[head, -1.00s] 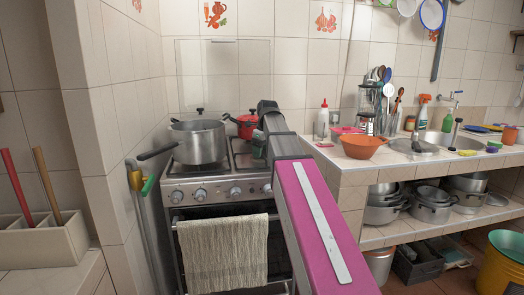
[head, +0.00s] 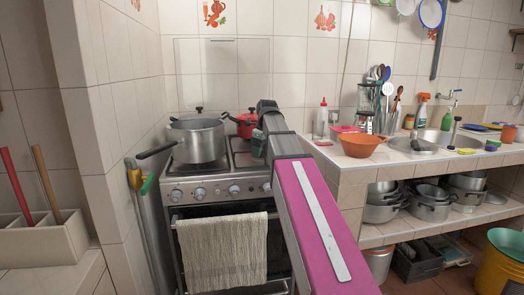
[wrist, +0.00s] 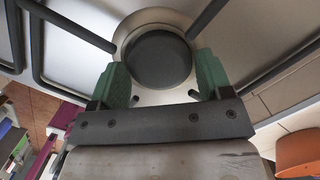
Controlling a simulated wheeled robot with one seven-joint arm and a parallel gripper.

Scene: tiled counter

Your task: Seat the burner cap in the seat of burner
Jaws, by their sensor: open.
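In the wrist view, a dark round burner cap (wrist: 158,60) lies over the pale metal ring of the burner (wrist: 122,30) on the stove top. I cannot tell whether the cap sits fully level in the seat. My gripper (wrist: 162,68) is open, with one green finger at the left and one at the right of the cap. Small gaps seem to show between fingers and cap, but contact is hard to judge. In the head view, my arm hides the burner and cap.
Dark grate bars (wrist: 75,25) flank the burner. A large steel pot (head: 197,142) stands on the stove's left, and a red pot (head: 245,124) behind. An orange bowl (head: 362,145) sits on the counter at right. A towel (head: 222,250) hangs on the oven door.

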